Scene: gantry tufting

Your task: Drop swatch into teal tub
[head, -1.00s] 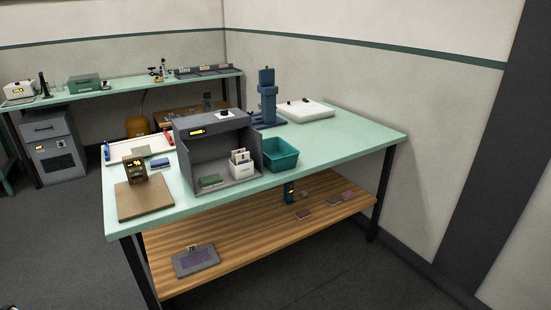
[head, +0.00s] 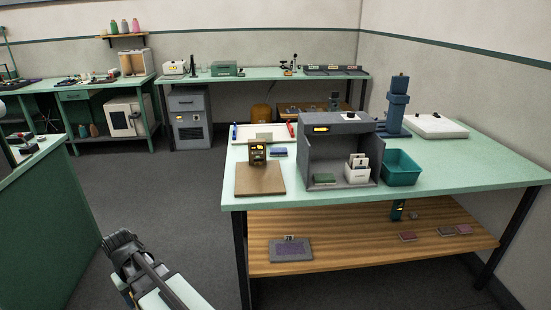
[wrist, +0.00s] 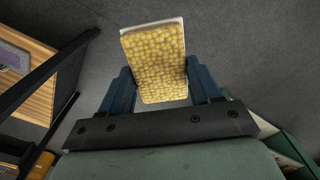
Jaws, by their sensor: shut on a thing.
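The swatch (wrist: 153,58), a thick yellow piece with a pebbled face and a pale edge, is between the two blue fingers of my gripper (wrist: 158,78) in the wrist view. The gripper is shut on it, and grey floor lies beyond it. The teal tub (head: 402,170) stands on the mint-green table at the right in the head view, just right of a grey open-fronted booth. Part of my arm shows at the lower left of the head view, well away from the tub; the swatch cannot be made out there.
The grey booth (head: 337,150) holds a white card holder (head: 357,174) and a green block (head: 324,180). A blue stand (head: 395,105) rises behind the tub. A brown board (head: 260,180) lies at the table's left. A green-sided counter (head: 55,225) is at far left, with open floor between.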

